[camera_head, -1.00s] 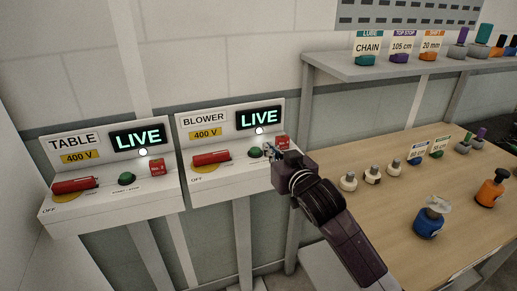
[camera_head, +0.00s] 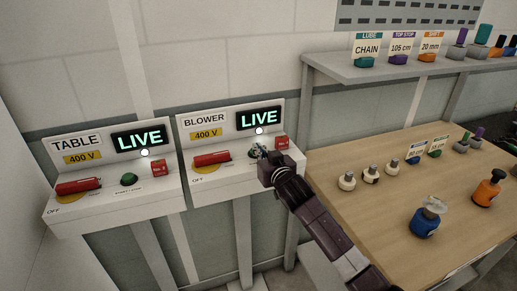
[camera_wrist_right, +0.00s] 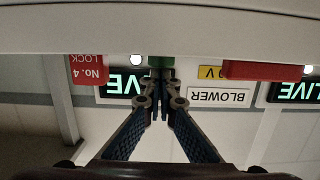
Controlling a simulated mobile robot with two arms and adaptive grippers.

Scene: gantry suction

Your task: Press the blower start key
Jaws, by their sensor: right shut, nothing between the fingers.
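The blower panel (camera_head: 230,181) is a white sloped box lettered BLOWER, with a lit LIVE display (camera_head: 259,118). Its green start key is mostly hidden behind my right gripper (camera_head: 257,151) in the head view. In the right wrist view, which is upside down, the green key (camera_wrist_right: 160,62) shows just beyond the fingertips of my right gripper (camera_wrist_right: 160,85). The fingers are shut and empty, pointing at the key. I cannot tell whether they touch it. My left gripper is not in view.
A red handle (camera_head: 211,159) lies left of the key and a red lock tag (camera_head: 282,143) right of it. The similar table panel (camera_head: 105,200) stands to the left, with its own green key (camera_head: 129,179). A wooden bench (camera_head: 390,225) with bottles stands right.

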